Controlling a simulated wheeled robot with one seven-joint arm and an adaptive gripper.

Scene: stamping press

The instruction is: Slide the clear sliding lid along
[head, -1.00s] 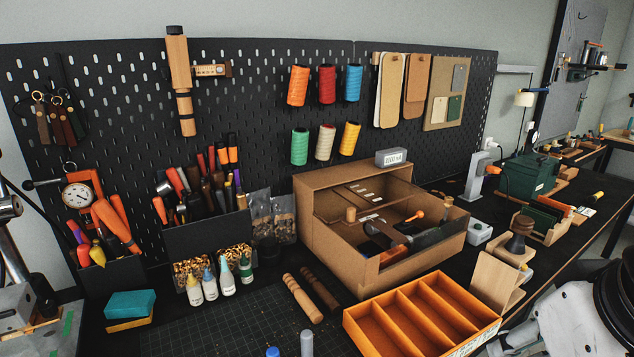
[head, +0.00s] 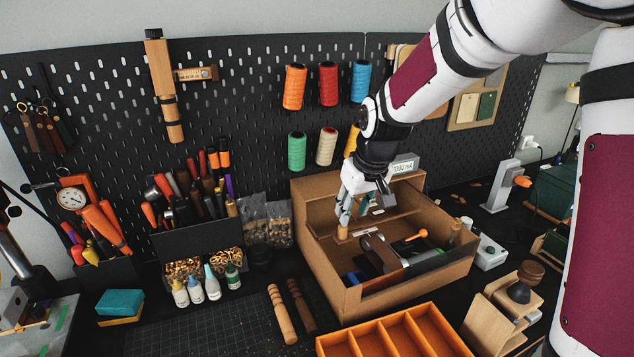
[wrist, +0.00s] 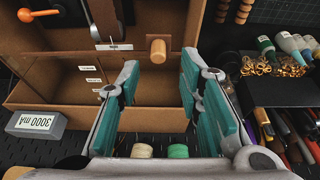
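The clear sliding lid (head: 388,220) is on the brown box (head: 415,283); its transparent panel is hard to make out. A short round wooden knob (head: 343,234) stands on the lid's brown strip. In the wrist view the knob (wrist: 157,50) is ahead of my gripper (wrist: 157,84), roughly between the lines of its two teal-padded fingers. The fingers are spread with nothing between them. In the head view my gripper (head: 344,218) is just above the knob, and I cannot tell whether it touches. The arm partly hides the box's back part.
Tools lie inside the box, including one with an orange knob (head: 416,235). A grey display block (head: 405,164) sits on the box's back top. An orange divided tray (head: 350,345) is in front, and glue bottles (head: 205,287) stand to the left. Thread spools (head: 328,84) hang behind.

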